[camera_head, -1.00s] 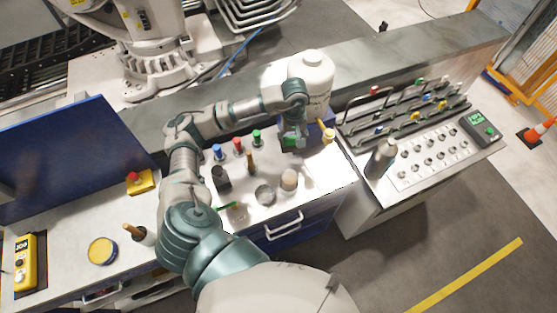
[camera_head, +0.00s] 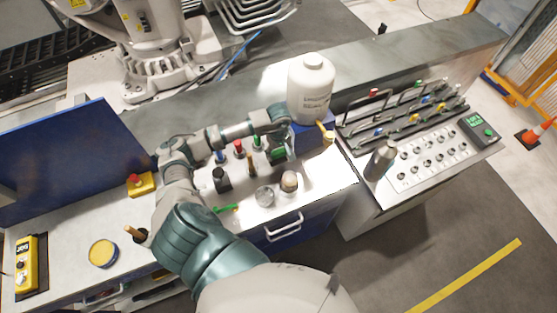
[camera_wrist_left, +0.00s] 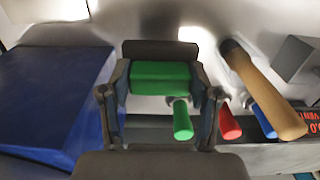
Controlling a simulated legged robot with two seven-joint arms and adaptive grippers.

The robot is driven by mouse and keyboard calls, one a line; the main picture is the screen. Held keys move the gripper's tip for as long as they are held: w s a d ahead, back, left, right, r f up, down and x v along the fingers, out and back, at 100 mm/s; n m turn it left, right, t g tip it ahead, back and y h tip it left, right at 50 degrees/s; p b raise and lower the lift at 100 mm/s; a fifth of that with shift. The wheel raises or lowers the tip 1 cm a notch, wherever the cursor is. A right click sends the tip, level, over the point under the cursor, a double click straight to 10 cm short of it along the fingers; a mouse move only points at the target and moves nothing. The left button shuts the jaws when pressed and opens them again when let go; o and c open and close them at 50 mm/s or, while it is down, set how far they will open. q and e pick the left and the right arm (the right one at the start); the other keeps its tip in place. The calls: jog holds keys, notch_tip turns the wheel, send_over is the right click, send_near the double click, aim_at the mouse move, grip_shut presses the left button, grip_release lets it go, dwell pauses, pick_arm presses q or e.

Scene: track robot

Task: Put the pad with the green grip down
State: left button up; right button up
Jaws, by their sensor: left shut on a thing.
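My left gripper (camera_head: 280,154) is shut on the pad's green grip (camera_wrist_left: 160,78), which lies crosswise between its two fingers in the left wrist view. A dark pad body (camera_wrist_left: 160,48) shows along one side of the grip. In the head view the held pad is small and partly covered by the gripper, over the right part of the white bench top (camera_head: 325,170), left of the blue block under the white bottle. I cannot tell whether the pad touches the bench. My right gripper is not in view.
Blue, red (camera_head: 239,148) and green (camera_head: 256,141) handles and a brown handle (camera_head: 250,166) stand close left of the gripper. The white bottle (camera_head: 311,85) stands on the blue block (camera_head: 309,133). A clear jar (camera_head: 265,196) and a beige-topped jar (camera_head: 289,182) stand nearer the front edge.

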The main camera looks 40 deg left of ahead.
aim_at(278, 160)
pick_arm(q)
jog(key=shift+a+f, duration=0.15)
jog(key=shift+f, duration=0.75)
notch_tip(278, 160, down, 3)
jog(key=shift+a+f+p, duration=0.15)
jog(key=shift+p, duration=0.25)
jog(key=shift+f, duration=0.1)
jog(key=shift+d+f, duration=0.1)
jog(key=shift+d, duration=0.1)
jog(key=o, duration=1)
jog(key=shift+a, duration=0.1)
